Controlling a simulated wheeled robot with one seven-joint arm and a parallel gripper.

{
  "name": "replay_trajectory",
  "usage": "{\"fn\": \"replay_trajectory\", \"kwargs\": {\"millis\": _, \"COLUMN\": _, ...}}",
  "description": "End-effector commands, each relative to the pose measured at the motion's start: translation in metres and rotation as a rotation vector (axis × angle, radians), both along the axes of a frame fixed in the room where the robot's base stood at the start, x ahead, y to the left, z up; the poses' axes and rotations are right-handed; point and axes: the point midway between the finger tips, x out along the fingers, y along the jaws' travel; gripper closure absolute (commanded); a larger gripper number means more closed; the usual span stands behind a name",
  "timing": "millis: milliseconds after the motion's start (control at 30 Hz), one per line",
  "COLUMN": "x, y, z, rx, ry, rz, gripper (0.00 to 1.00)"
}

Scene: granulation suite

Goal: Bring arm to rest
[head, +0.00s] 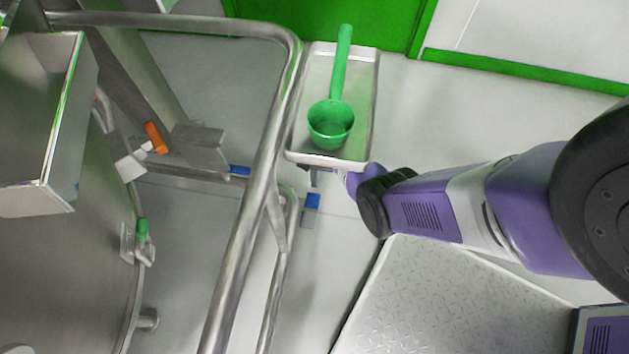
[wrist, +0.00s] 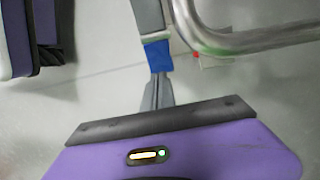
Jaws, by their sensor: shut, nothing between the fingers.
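My purple and grey arm (head: 425,215) reaches in from the right in the head view. Its end lies just below the near rim of a white tray in the picture. My gripper (head: 315,177) shows there only as a small grey piece, partly hidden by the tray rim. In the wrist view my gripper (wrist: 157,82) has its grey fingers together with nothing held. The purple gripper body fills the bottom of that view.
The white tray (head: 298,135) holds a green scoop (head: 331,124), handle pointing away. A steel tube frame (head: 258,170) stands close left, also in the wrist view (wrist: 235,42). A steel vessel (head: 60,265) is far left. A textured plate (head: 450,305) lies front right. Pale floor shows between.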

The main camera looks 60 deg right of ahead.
Motion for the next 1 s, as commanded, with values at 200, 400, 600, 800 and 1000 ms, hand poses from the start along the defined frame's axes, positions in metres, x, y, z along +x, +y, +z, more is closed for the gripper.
{"fn": "replay_trajectory", "kwargs": {"millis": 200, "x": 0.001, "y": -0.003, "z": 0.014, "rx": 0.0, "ry": 0.0, "rz": 0.0, "gripper": 1.0}}
{"fn": "replay_trajectory", "kwargs": {"millis": 400, "x": 0.001, "y": -0.003, "z": 0.013, "rx": 0.0, "ry": 0.0, "rz": 0.003, "gripper": 1.0}}
{"fn": "replay_trajectory", "kwargs": {"millis": 600, "x": 0.027, "y": -0.024, "z": 0.015, "rx": -0.081, "ry": -0.108, "rz": 0.051, "gripper": 1.0}}
{"fn": "replay_trajectory", "kwargs": {"millis": 800, "x": 0.079, "y": -0.071, "z": 0.047, "rx": -0.294, "ry": -0.335, "rz": 0.12, "gripper": 1.0}}
{"fn": "replay_trajectory", "kwargs": {"millis": 1000, "x": 0.095, "y": -0.075, "z": 0.078, "rx": -0.53, "ry": -0.551, "rz": 0.243, "gripper": 1.0}}
